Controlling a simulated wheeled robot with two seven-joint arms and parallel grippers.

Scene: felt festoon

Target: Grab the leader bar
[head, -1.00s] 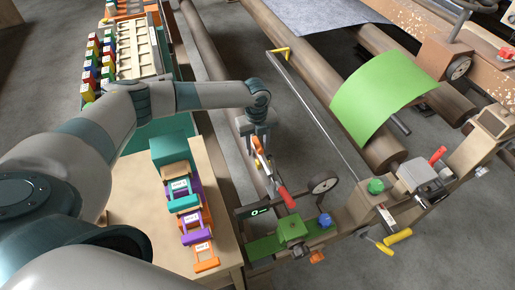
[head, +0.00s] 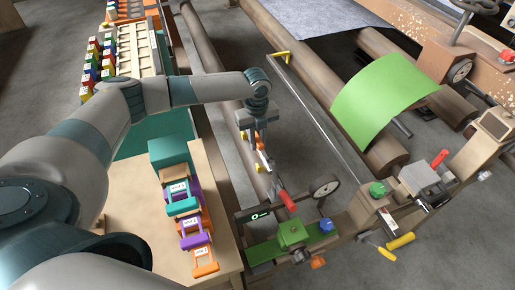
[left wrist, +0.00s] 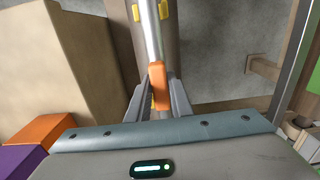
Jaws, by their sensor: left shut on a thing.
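My left gripper (head: 260,142) hangs from the left arm near the middle of the head view, over the gap beside the wooden table. In the left wrist view its two fingers (left wrist: 160,100) are closed on an orange grip (left wrist: 159,85) on a silver bar (left wrist: 153,35), which I take for the leader bar. The bar runs away from the fingers toward the top of that view, over a brown roller. In the head view a small part of orange and white shows just below the fingers; most of the bar is hidden there. My right gripper is not in view.
A wooden table (head: 140,200) with stacked coloured frames (head: 186,207) stands left of the gripper. A green felt sheet (head: 382,97) lies over the rollers at right. A red handle (head: 287,200) and green clamp (head: 291,234) are close below. A long thin rod (head: 315,112) runs at right.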

